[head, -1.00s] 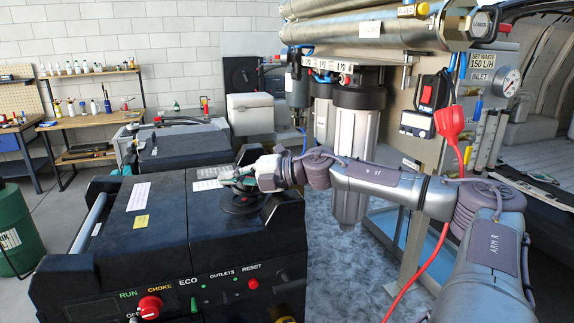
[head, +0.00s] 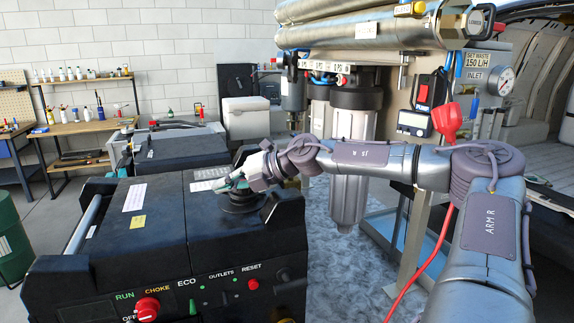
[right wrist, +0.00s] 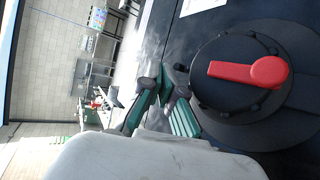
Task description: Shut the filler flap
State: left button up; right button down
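The filler fitting is a round black piece (head: 241,203) on the right part of the black generator's top (head: 150,230). In the right wrist view it is a black disc with a red lever (right wrist: 248,71) across it; I cannot make out a separate hinged flap. My right gripper (head: 229,184) is just above and beside it in the head view. In the right wrist view its two teal-padded fingers (right wrist: 163,92) lean toward each other left of the disc, with nothing visible between them. I cannot tell whether the tips meet or touch the disc. My left gripper is out of view.
The generator's front has a red knob (head: 147,308) and green and red buttons. A green drum (head: 12,240) stands at left.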

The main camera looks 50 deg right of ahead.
jog(key=shift+w+d+f, duration=0.15)
jog(key=shift+f, duration=0.2)
jog(key=shift+r, duration=0.1)
dwell(0.5)
